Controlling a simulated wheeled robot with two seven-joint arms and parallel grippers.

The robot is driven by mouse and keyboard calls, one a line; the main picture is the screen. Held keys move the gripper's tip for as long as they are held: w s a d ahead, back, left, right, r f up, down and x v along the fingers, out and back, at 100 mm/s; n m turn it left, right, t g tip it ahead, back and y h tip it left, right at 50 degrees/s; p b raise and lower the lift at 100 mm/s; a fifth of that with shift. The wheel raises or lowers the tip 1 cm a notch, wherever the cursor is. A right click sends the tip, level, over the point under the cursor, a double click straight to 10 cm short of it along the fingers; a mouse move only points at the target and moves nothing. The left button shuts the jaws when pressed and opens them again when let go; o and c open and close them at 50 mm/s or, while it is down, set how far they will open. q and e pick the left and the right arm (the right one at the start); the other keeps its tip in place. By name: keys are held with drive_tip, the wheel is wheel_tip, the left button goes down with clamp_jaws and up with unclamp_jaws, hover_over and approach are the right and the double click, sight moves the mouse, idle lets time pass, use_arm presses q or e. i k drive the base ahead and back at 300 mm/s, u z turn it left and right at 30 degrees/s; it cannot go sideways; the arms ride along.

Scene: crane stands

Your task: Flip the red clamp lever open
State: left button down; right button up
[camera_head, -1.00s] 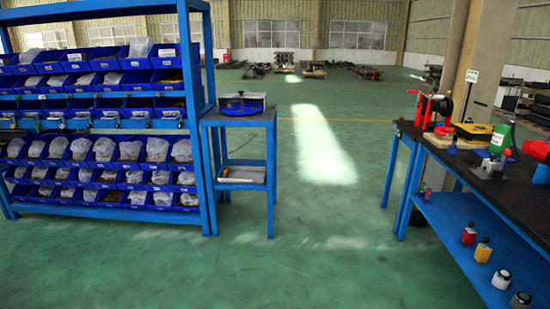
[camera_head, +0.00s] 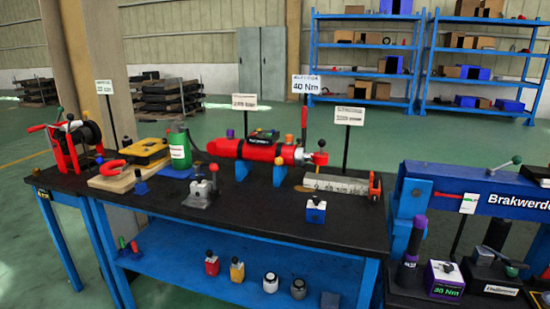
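Several red parts show on the dark-topped workbench (camera_head: 270,206), and I cannot tell for sure which is the clamp lever. A small grey fixture (camera_head: 203,193) near the front has an upright handle with a red tip (camera_head: 213,168). A red clamp-like piece (camera_head: 375,186) sits at the right end of a grey bar (camera_head: 335,184). A red curved piece (camera_head: 111,167) lies on a wooden board at left. A red handle (camera_head: 37,128) sticks out from a reel stand at far left. Neither of my grippers is in view.
A red cylindrical machine (camera_head: 255,150) and a green bottle (camera_head: 180,148) stand on the bench. A blue press frame (camera_head: 475,190) stands at right. Bottles sit on the blue lower shelf (camera_head: 240,260). Open floor lies behind, before blue racks (camera_head: 370,73).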

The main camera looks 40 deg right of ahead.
sight(213, 167)
drive_tip(key=z, duration=1)
drive_tip(key=i, duration=0.9)
drive_tip(key=z, duration=0.8)
